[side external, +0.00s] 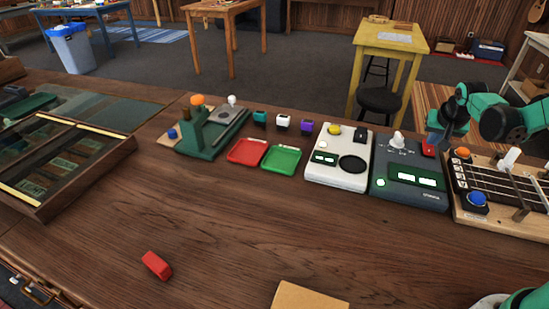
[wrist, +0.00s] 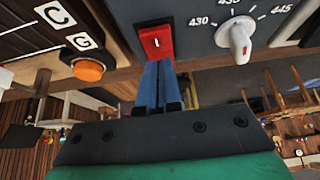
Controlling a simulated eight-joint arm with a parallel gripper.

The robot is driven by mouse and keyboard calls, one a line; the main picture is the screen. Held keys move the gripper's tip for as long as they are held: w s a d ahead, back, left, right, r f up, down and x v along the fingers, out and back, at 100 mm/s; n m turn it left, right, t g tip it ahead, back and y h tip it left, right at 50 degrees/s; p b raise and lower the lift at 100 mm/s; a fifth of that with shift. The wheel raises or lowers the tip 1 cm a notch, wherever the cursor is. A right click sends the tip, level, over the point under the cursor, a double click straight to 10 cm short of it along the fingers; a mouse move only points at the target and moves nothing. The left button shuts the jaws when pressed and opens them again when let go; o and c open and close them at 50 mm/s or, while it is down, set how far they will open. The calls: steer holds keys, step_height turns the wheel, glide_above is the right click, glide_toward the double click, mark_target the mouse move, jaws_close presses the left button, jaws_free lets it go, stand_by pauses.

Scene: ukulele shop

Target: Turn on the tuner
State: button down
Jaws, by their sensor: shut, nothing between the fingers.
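The tuner (side external: 408,187) is a dark grey box with pale, green-edged display windows, a round light button, a white dial and a red rocker switch (side external: 428,149). In the wrist view, the switch (wrist: 155,42) has a white mark, and the dial (wrist: 237,38) stands to its right among numbers. My gripper (side external: 434,143) is shut and empty at the switch. In the wrist view, its blue fingertips (wrist: 157,64) lie together at the switch's lower edge. Whether they touch it, I cannot tell.
A cream device (side external: 338,170) stands left of the tuner. A fretboard fixture (side external: 502,190) with orange and blue buttons stands close on the right. Red (side external: 248,151) and green (side external: 282,159) trays sit farther left. A red block (side external: 156,265) lies in front; the wooden bench around it is largely clear.

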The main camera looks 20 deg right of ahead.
mark_target(429, 150)
step_height(429, 150, up, 4)
steer(key=shift+r, duration=0.15)
steer(key=s+a+r, duration=0.5)
steer(key=r, duration=0.1)
steer(key=shift+r, duration=0.4)
